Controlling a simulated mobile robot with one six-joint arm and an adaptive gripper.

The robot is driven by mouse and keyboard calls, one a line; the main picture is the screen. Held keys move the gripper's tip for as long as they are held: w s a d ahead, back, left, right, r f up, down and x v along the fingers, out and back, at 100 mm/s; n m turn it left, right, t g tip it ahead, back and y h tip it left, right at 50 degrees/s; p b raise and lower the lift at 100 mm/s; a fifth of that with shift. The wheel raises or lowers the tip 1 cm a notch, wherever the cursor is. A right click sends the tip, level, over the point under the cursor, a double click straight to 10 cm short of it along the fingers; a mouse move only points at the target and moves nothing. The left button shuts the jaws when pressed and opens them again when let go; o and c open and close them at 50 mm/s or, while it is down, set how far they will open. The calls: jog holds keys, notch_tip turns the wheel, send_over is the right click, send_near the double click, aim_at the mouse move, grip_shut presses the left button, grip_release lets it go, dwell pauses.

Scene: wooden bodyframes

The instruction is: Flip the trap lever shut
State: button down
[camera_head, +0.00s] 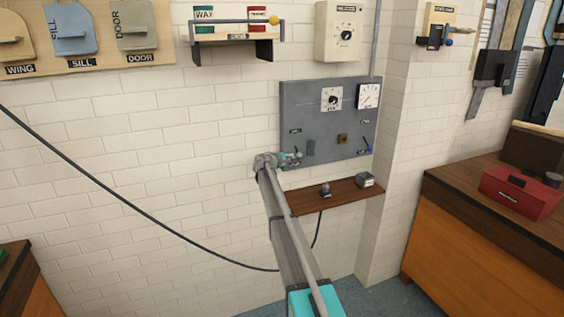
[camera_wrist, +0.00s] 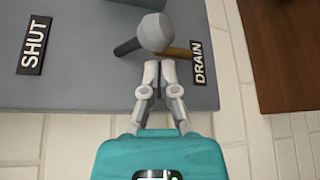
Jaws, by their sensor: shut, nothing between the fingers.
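The trap lever shows in the wrist view as a round grey knob (camera_wrist: 156,32) with a short dark bar to its left and a brown bar reaching toward the DRAIN label (camera_wrist: 198,62). The SHUT label (camera_wrist: 33,45) is on the far left of the same grey panel. The knob lies nearer DRAIN than SHUT. My gripper (camera_wrist: 158,66) is shut and empty, its fingertips just below the knob in the picture; I cannot tell whether they touch it. In the head view my gripper (camera_head: 290,158) is at the lower left of the grey panel (camera_head: 318,137), and my arm hides the lever's details.
A brown shelf (camera_head: 300,201) with small objects juts out below the panel. A wall corner stands to the panel's right. A wooden bench (camera_head: 470,235) with a red box (camera_head: 520,193) is at the right.

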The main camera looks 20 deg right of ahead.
jog(key=shift+x, duration=1.1)
jog(key=shift+a+r, duration=0.1)
jog(key=shift+a, duration=0.15)
jog(key=shift+s+d+n+p, duration=0.15)
jog(key=shift+d+n+p, duration=0.05)
jog(key=shift+n+p, duration=0.1)
